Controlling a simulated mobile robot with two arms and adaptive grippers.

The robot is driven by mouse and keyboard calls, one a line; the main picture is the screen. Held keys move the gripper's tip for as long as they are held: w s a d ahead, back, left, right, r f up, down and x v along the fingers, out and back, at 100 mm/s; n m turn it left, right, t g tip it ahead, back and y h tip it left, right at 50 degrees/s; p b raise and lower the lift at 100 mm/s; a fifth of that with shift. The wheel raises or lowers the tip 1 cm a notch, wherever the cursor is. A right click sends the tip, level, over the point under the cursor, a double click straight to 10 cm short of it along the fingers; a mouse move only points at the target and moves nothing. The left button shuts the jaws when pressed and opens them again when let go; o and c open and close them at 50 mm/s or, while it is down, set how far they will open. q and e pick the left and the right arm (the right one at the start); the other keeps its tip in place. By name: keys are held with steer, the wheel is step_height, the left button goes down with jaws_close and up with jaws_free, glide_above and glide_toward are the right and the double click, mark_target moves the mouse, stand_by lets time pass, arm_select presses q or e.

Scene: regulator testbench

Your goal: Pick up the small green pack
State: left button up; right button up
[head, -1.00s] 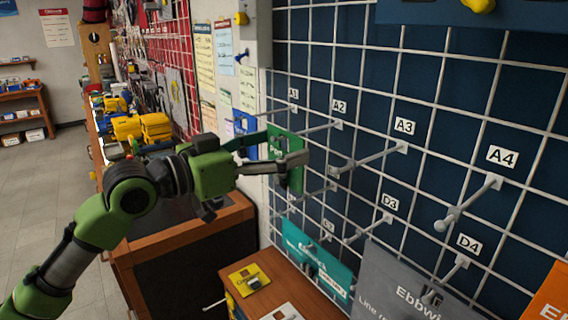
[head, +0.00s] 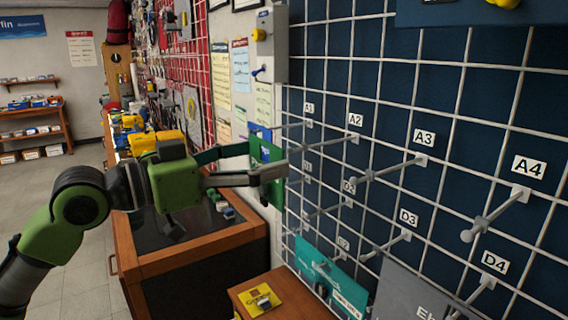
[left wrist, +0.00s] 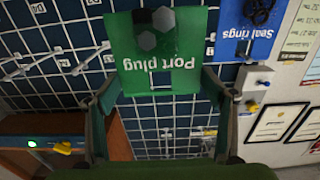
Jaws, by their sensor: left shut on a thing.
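The small green pack (head: 265,155) is in my left gripper (head: 266,160), in front of the left end of the grid board. In the left wrist view the green pack (left wrist: 165,75) shows upside down, with "Port plug" in white and dark hexagon shapes. The fingers of my left gripper (left wrist: 163,92) are at its two side edges, shut on it. I cannot tell whether a peg still passes through its edge. My right gripper is not in view.
A blue "Seal rings" pack (left wrist: 247,38) is beside the green one. Bare pegs, such as the one by A3 (head: 390,170), stick out from the board. A teal pack (head: 330,278) hangs lower. A wooden bench (head: 190,238) stands below my left arm.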

arm_select(q)
steer(key=b+v, duration=0.3)
steer(key=v, duration=0.7)
steer(key=shift+s+a, duration=0.2)
steer(key=shift+a, duration=0.05)
stand_by(0.3)
